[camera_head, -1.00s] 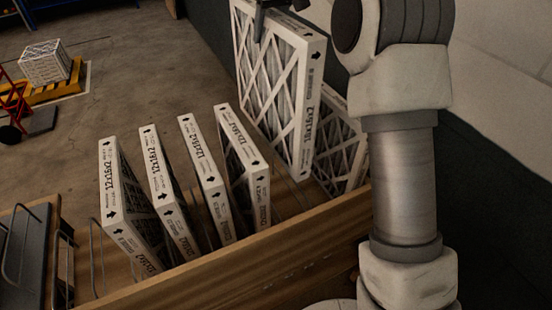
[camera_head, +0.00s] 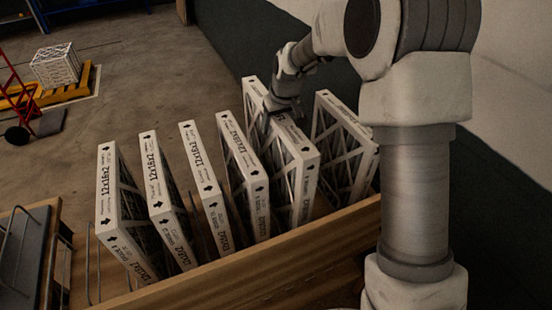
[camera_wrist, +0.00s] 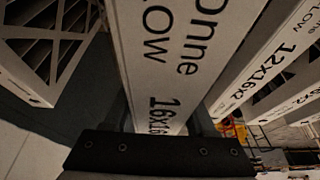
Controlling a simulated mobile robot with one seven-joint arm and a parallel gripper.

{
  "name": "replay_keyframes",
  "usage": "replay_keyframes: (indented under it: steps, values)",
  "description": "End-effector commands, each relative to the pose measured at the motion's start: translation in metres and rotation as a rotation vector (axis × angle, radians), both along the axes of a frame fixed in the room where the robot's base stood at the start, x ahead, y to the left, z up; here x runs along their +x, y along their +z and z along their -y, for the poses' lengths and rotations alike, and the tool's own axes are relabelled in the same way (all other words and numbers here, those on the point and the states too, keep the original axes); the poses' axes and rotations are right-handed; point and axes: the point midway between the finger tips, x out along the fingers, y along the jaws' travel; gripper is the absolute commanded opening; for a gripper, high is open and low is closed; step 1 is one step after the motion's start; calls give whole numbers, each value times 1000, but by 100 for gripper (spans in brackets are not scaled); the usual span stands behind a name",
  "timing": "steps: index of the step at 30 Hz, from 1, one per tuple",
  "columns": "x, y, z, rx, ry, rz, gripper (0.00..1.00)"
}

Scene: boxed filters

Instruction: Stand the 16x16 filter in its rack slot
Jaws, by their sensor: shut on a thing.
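The 16x16 filter (camera_head: 304,180) is a white-framed pleated panel. It stands upright in the wooden rack (camera_head: 225,272), in the gap between a row of 12x16 filters and the rightmost filter. My gripper (camera_head: 282,112) is shut on its top edge. In the wrist view the top edge of the 16x16 filter (camera_wrist: 165,50), with part of its printed size, runs into my gripper (camera_wrist: 160,135). The filter's lower edge is hidden behind the rack's front board, so I cannot tell whether it touches the rack floor.
Several 12x16 filters (camera_head: 205,185) stand to the left, the closest (camera_head: 243,170) right beside the held one. The rightmost filter (camera_head: 345,150) leans a little. Wire dividers (camera_head: 92,265) show at the rack's left. A dark wall rises behind.

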Motion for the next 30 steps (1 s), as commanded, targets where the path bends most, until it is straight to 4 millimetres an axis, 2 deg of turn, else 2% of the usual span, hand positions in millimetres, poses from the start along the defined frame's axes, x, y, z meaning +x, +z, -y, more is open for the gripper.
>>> replay_keyframes:
  steps: [14,25,26,30]
  values:
    - [0,-53,0,-1,1,-1,0]
    - [1,-59,0,0,1,2,0]
    - [0,-59,0,0,1,1,58]
    - [0,-58,0,0,1,1,83]
